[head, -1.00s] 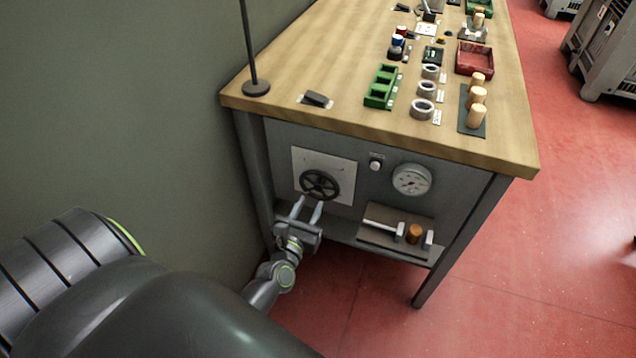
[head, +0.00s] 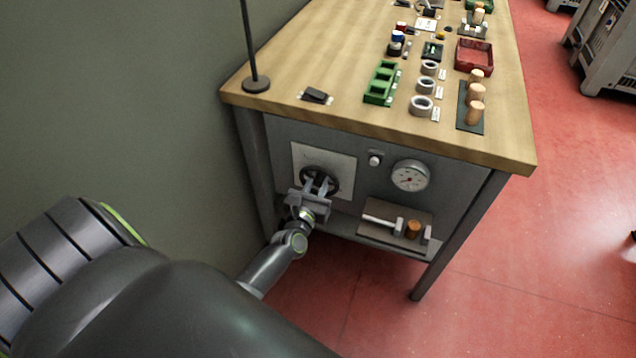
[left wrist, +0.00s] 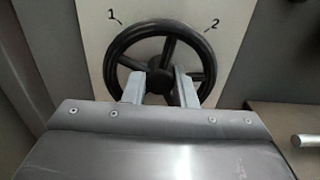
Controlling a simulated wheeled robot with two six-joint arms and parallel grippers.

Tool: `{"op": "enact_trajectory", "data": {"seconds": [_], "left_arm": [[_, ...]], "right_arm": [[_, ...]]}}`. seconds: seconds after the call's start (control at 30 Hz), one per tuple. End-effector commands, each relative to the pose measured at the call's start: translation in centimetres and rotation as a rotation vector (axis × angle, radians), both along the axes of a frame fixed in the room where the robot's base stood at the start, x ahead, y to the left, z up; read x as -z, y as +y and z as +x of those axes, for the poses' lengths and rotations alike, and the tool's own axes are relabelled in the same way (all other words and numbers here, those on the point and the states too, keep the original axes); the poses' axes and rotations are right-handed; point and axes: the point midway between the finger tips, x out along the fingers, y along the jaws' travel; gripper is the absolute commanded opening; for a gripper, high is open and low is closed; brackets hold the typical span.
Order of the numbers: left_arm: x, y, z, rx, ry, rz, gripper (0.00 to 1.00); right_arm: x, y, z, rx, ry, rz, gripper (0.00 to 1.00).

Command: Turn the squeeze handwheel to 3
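The black squeeze handwheel (head: 333,180) is on a pale plate (head: 345,160) on the bench's front panel. In the left wrist view the handwheel (left wrist: 160,30) shows its rim and spokes, with the marks 1 at upper left and 2 at upper right; no 3 is visible. My left gripper (head: 321,183) is at the handwheel, its two fingers apart. In the left wrist view the left gripper's fingertips (left wrist: 160,85) lie over the lower part of the wheel, on either side of its hub area. Whether they touch a spoke is unclear. The lower rim is hidden. My right gripper is not in view.
A round gauge (head: 410,176) and a small knob (head: 375,160) are right of the plate. Below them a small shelf (head: 382,232) holds a brown cork (head: 413,229) between grey jaws. The benchtop (head: 340,60) carries rings, trays and stoppers.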

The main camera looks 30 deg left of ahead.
Motion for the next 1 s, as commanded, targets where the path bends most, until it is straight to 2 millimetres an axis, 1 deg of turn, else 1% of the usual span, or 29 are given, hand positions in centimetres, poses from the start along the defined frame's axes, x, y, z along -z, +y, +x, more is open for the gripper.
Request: {"op": "enact_trajectory", "data": {"seconds": [0.03,0.07,0.1,0.33,0.47,0.67,1.0], "left_arm": [[0.01,0.00,-0.02,0.000,0.000,0.000,0.07],[0.01,0.01,-0.02,0.000,0.000,0.000,0.04],[0.01,0.00,-0.02,0.000,0.000,0.000,0.02],[0.01,-0.01,-0.04,0.000,0.005,0.022,0.02],[0.01,-0.02,-0.04,0.000,0.017,0.071,0.02],[0.01,-0.02,-0.04,0.000,0.050,0.203,0.02],[-0.01,-0.04,-0.03,0.001,0.124,0.513,0.02]], "right_arm": [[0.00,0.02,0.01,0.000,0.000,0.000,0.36],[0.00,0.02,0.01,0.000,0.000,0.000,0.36],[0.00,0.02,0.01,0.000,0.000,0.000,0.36],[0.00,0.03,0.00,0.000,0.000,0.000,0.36],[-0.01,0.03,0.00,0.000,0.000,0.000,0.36],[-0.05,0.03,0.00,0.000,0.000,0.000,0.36],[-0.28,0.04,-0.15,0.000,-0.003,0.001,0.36]]}}
